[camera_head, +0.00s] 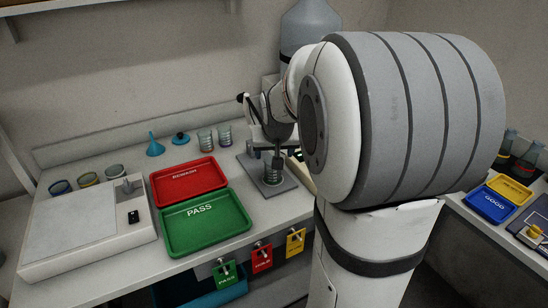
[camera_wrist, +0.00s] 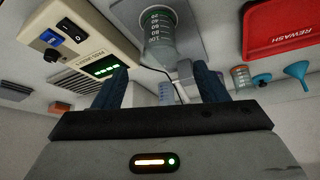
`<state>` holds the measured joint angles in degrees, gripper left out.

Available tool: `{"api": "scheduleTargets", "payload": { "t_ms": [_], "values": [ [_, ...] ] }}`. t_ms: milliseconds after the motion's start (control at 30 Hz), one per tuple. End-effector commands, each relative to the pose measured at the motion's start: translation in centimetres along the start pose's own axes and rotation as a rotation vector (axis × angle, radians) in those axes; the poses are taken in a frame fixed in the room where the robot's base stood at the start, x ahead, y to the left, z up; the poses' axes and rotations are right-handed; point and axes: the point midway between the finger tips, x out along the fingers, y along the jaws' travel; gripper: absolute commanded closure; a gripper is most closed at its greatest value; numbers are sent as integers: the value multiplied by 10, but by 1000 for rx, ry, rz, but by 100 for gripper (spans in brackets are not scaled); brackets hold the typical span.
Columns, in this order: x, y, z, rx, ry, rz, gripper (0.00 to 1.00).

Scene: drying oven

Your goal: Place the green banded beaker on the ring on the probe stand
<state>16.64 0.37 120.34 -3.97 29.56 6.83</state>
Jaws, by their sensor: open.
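The green banded beaker (camera_head: 272,176) is a clear graduated glass standing on the grey plate of the probe stand (camera_head: 287,186). In the wrist view the beaker (camera_wrist: 160,32) appears at top centre, its green band near the picture's edge. My gripper (camera_head: 277,152) is just above the beaker in the head view. The wrist view shows my gripper (camera_wrist: 158,88) open and empty, its blue fingers spread apart, with the beaker beyond them and no visible contact. I cannot make out the ring clearly, and my arm hides part of the stand.
A meter box (camera_wrist: 80,45) with a lit green display is beside the stand. The red REWASH tray (camera_head: 188,182) and green PASS tray (camera_head: 206,223) lie to the left. Other beakers (camera_head: 205,140) and a blue funnel (camera_head: 155,146) stand behind. A balance (camera_head: 75,225) occupies the left end.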

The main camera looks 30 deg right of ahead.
Motion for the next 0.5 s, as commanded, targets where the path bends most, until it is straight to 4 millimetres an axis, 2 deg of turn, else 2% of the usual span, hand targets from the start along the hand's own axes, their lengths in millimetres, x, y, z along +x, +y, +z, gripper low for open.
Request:
{"api": "scheduleTargets", "payload": {
  "t_ms": [67,167,267,333,400,500],
  "values": [
    [-7,-2,2,-4,-2,-2,34],
    [-21,-14,21,-34,-29,-16,34],
    [-43,-33,64,-96,-87,-44,34],
    [-60,-46,101,-151,-139,-65,34],
    [-75,-54,138,-206,-189,-85,34],
    [-90,-60,183,-271,-251,-108,34]
  ]
}}
